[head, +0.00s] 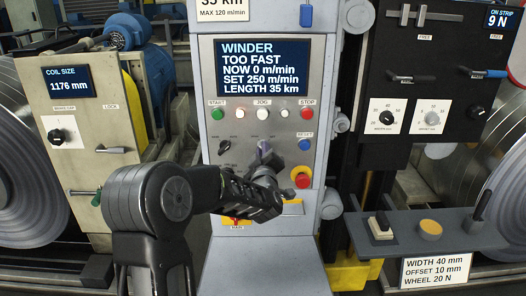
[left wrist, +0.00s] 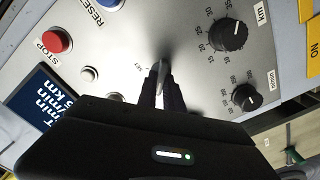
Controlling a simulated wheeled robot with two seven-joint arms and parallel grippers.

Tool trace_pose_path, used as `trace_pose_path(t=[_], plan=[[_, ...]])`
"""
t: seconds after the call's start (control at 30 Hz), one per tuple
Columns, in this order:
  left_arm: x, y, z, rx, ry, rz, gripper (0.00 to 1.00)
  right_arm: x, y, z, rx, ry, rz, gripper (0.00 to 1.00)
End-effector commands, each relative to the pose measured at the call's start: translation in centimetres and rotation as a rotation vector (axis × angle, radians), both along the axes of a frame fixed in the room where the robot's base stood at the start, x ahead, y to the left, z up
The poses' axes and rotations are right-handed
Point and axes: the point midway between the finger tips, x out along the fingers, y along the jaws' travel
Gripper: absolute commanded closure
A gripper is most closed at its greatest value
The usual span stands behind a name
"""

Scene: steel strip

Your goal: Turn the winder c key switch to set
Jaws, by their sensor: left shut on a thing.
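The winder panel (head: 283,135) stands in the middle of the head view, its screen (head: 262,67) reading TOO FAST, NOW 0 m/min, SET 250 m/min, LENGTH 35 km. The key switch (head: 264,147) sits below the white JOG button (head: 263,113). My left gripper (head: 266,156) reaches it from below, fingers pointing at the panel. In the left wrist view the two dark fingers (left wrist: 161,88) are shut on the small grey key (left wrist: 160,66). A small SET label (left wrist: 138,66) is beside it. The fingers hide part of the switch. My right gripper is out of view.
A black km knob (left wrist: 229,36) and smaller m/min knob (left wrist: 247,97) are beside the key. The STOP button (left wrist: 57,41) and blue RESET button (left wrist: 110,3) lie on its other side. A red emergency button (head: 301,177) is close to my left gripper.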

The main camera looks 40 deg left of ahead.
Motion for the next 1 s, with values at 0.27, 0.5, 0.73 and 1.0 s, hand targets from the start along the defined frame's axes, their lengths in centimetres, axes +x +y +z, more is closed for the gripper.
trace_pose_path(t=[0.27,0.5,0.73,1.0], plan=[[0.03,-0.06,-0.01,0.019,0.015,-0.001,1.0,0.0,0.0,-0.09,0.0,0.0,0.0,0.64],[0.06,-0.06,-0.04,0.093,0.071,-0.001,1.0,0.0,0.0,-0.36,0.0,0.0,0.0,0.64],[0.12,-0.16,0.02,0.226,0.172,-0.001,1.0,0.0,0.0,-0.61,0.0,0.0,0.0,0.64],[0.19,-0.24,0.18,0.427,0.325,-0.001,1.0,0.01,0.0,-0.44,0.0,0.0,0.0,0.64]])
